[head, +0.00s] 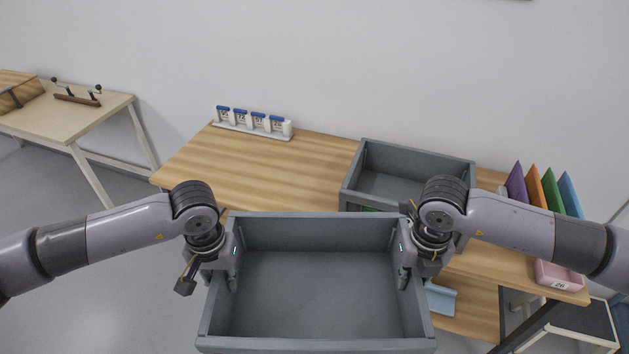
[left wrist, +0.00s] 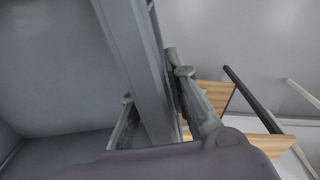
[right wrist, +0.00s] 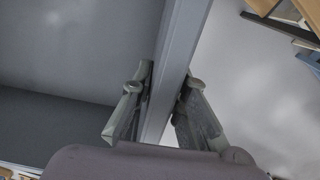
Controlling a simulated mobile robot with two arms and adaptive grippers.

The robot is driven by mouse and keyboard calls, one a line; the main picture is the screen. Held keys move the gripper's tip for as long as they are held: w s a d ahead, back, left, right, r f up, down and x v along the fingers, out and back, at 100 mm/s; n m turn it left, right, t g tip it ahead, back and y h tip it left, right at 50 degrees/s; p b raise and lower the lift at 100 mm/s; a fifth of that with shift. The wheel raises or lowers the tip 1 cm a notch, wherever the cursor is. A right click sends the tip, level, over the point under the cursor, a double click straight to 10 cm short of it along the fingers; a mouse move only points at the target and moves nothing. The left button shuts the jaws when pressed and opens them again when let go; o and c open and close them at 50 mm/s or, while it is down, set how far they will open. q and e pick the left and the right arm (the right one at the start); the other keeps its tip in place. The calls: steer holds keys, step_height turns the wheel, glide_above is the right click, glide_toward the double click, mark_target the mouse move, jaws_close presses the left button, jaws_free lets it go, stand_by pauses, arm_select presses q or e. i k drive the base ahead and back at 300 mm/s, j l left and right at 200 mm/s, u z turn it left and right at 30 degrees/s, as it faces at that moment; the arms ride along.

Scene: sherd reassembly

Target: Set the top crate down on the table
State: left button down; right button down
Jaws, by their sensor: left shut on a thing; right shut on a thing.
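A grey empty crate (head: 315,295) is held in front of me at the near side of the table (head: 290,168), seen from above in the head view. My left gripper (head: 232,268) is shut on the crate's left wall, one finger inside and one outside; the wall shows between the fingers in the left wrist view (left wrist: 150,85). My right gripper (head: 404,268) is shut on the right wall, which shows between its fingers in the right wrist view (right wrist: 172,80). The crate's underside is hidden, and it covers the near part of the table.
A second grey crate (head: 415,160) stands on the table at the back right, partly behind my right arm. A white rack of numbered tags (head: 253,122) is at the back left. Coloured folders (head: 543,187) and a pink bin (head: 558,275) are at the right. The table's left-middle top is clear.

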mark_target(252, 172)
steer(key=i+j+u, duration=0.1)
steer(key=u, duration=0.25)
steer(key=i+u, duration=0.15)
steer(key=u, duration=0.2)
steer(key=i+j+u, duration=0.1)
steer(key=u, duration=0.3)
steer(key=i+u, duration=0.35)
steer(key=i, duration=0.2)
steer(key=i+u, duration=0.3)
steer(key=i, duration=0.25)
steer(key=i+z, duration=0.25)
steer(key=z, duration=0.25)
steer(key=i+z, duration=0.25)
steer(key=z, duration=0.2)
steer(key=i+l+z, duration=0.1)
steer(key=z, duration=0.4)
steer(key=i+z, duration=0.25)
steer(key=z, duration=0.2)
steer(key=i+z, duration=0.15)
steer(key=z, duration=0.35)
